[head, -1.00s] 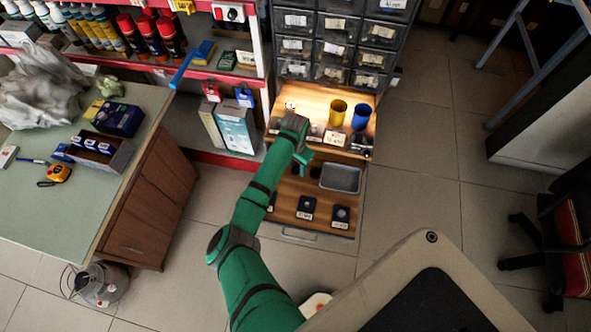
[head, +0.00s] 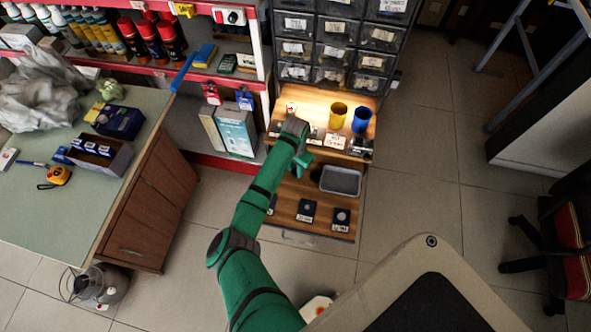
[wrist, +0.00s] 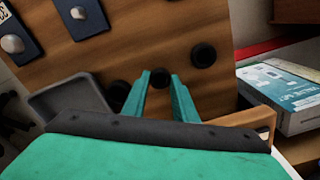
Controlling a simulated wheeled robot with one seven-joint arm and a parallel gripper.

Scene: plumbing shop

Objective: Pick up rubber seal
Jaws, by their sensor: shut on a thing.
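My gripper (wrist: 160,78) points down over the open wooden drawer (wrist: 160,35) in the wrist view. Its two green fingers are shut on a small black round rubber seal (wrist: 160,76) at their tips. I cannot tell whether the seal still touches the drawer bottom. Two similar black rings lie in the drawer, one on the right (wrist: 203,55) and one on the left (wrist: 118,93). In the head view my gripper (head: 302,163) is over the drawer's left part, and the held seal is hidden there.
A grey tray (head: 340,181) lies in the drawer beside my gripper. Small labelled dark cards (head: 306,210) lie near its front. Yellow (head: 338,111) and blue (head: 361,118) cups stand on the lit top behind. A boxed item (wrist: 285,95) is close on the right in the wrist view.

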